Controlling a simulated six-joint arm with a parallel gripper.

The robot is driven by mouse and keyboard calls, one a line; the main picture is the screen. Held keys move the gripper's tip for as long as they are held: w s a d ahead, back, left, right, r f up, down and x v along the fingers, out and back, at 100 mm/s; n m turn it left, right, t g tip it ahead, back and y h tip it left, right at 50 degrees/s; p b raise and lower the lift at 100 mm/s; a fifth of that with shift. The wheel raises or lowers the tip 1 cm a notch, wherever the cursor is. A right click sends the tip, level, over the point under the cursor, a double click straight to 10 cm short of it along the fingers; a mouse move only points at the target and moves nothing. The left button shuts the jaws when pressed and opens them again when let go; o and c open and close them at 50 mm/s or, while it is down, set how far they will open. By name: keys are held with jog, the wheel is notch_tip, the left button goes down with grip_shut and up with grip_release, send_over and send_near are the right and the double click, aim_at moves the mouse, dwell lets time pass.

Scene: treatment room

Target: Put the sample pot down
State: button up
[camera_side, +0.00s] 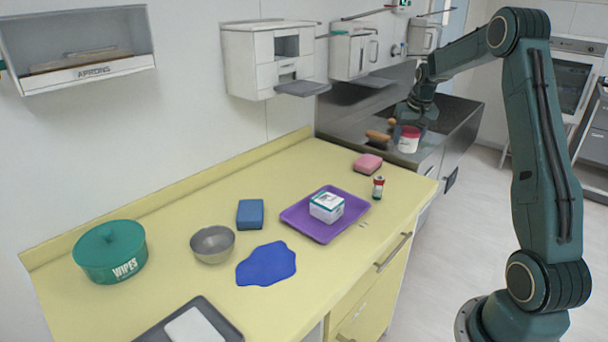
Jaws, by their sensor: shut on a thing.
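The sample pot (408,144), white with a red lid, is at the dark counter (462,112) at the back right. My gripper (408,125) comes down over it from above and is shut on it. The fingertips are small and partly hidden here. The pot looks upright. I cannot tell whether its base touches the dark surface or hangs just above it.
Small brown objects (377,136) lie just left of the pot.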

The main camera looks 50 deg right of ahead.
aim_at(414, 138)
notch_tip(414, 138, down, 7)
jog(key=shift+r, duration=0.2)
jog(key=shift+f, duration=2.15)
jog(key=shift+f, duration=0.15)
jog(key=o, duration=1)
jog(key=shift+c, duration=0.2)
jog(key=v, duration=1.2)
jog(key=shift+r, duration=0.2)
jog(key=shift+a, duration=0.1)
